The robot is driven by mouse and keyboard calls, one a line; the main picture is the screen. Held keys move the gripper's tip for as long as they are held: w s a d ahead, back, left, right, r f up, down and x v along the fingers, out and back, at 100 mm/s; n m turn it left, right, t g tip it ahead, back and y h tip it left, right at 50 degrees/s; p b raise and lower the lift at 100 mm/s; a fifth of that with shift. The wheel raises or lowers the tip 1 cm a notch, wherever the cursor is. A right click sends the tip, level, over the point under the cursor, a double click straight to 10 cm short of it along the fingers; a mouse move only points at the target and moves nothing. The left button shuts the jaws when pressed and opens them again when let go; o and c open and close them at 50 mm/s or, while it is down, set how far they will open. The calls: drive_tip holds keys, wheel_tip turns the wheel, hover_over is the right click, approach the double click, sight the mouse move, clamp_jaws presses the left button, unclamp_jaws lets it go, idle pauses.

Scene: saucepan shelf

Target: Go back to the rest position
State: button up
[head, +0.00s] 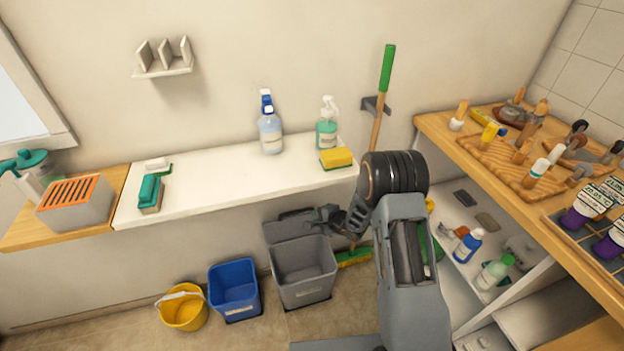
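My arm rises at the right of centre in the head view, and its dark elbow stands in front of the right end of the white shelf. My gripper (325,216) is small and dark, extended to the left of the elbow. In the picture it sits over the top of the grey bin (303,285), below the front edge of the white shelf (225,182). I cannot tell whether its fingers are open or shut, and I see no object clearly held in it.
A yellow sponge (337,158), a spray bottle (327,128) and a blue-topped bottle (270,130) stand on the shelf. A green-handled broom (387,75) hangs behind my arm. A crowded wooden counter (480,150) is right. Blue (235,290) and yellow (183,308) buckets stand left on the floor.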

drive_tip(key=s+d+f+n+g+h, duration=0.3)
drive_tip(key=s+d+f+n+h, duration=0.1)
drive_tip(key=d+n+h, duration=0.15)
drive_tip(key=s+d+r+n+g+h+p, duration=0.25)
drive_tip(key=s+d+r, duration=0.2)
drive_tip(key=r, duration=0.25)
drive_tip(key=s+r+n+p, duration=0.2)
drive_tip(key=s+r, duration=0.4)
drive_tip(key=r, duration=0.5)
drive_tip(key=s+a+r+n+p, duration=0.1)
drive_tip(key=s+r+p, duration=0.3)
drive_tip(key=r, duration=0.8)
drive_tip(key=s+r+n+y+p, duration=0.1)
drive_tip(key=s+r+n+p, duration=0.1)
drive_tip(key=s+r, duration=0.6)
wheel_tip(320, 180, up, 4)
drive_tip(key=shift+s+a+f+n+p, duration=0.1)
drive_tip(key=shift+s+a+n+p, duration=0.25)
drive_tip(key=shift+p, duration=0.15)
